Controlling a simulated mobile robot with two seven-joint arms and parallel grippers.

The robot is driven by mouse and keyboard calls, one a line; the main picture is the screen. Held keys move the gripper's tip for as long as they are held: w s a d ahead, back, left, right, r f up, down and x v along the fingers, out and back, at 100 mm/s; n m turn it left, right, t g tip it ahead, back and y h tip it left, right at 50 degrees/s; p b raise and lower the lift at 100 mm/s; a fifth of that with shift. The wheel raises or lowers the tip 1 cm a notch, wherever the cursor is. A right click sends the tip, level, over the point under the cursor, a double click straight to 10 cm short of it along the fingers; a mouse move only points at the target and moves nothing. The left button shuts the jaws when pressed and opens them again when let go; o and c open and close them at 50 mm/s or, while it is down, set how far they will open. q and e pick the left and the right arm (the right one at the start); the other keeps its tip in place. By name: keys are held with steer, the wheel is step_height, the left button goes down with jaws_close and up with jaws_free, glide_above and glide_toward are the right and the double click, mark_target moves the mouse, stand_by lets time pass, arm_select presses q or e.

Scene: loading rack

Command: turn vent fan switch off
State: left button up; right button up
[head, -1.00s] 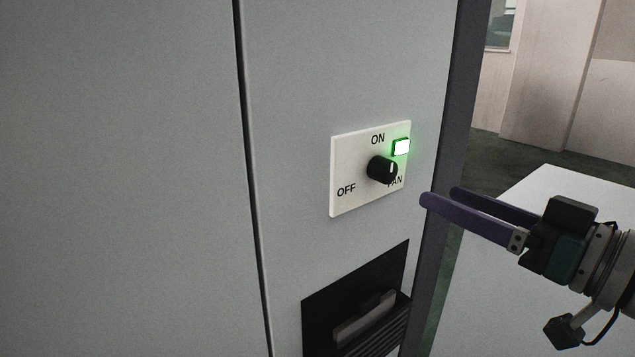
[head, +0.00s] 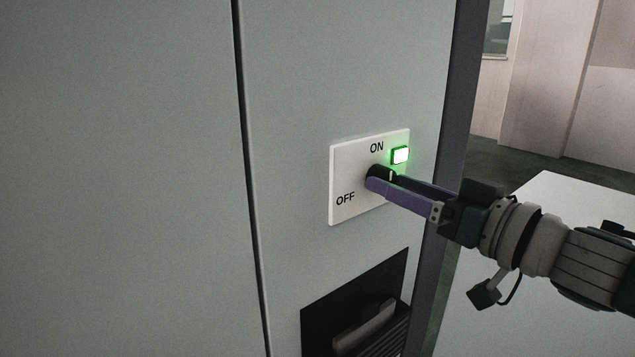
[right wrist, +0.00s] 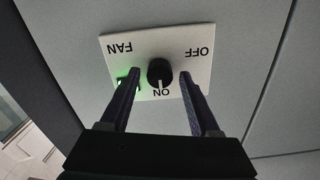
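The fan switch is a black rotary knob on a white plate (head: 348,180) marked ON, OFF and FAN. In the right wrist view the knob (right wrist: 160,73) has its white line pointing toward ON. A green light (head: 400,155) glows on the plate. My right gripper (head: 378,177) is at the knob, its purple fingers partly covering it in the head view. In the right wrist view the right gripper (right wrist: 160,78) is open, one finger on each side of the knob, with gaps showing. My left gripper is not in view.
The plate is on a grey cabinet (head: 120,180) with a vertical seam. Below it is a dark recess (head: 325,320) with a grey handle-like part. A white surface (head: 560,200) lies to the right, behind my right arm.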

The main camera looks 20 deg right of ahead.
jaws_close()
steer(key=shift+n, duration=0.3)
stand_by(0.3)
steer(key=shift+d+r+n+b, duration=0.1)
steer(key=shift+n+b, duration=0.9)
steer(key=shift+n, duration=7.6)
steer(key=shift+o, duration=1.1)
jaws_free()
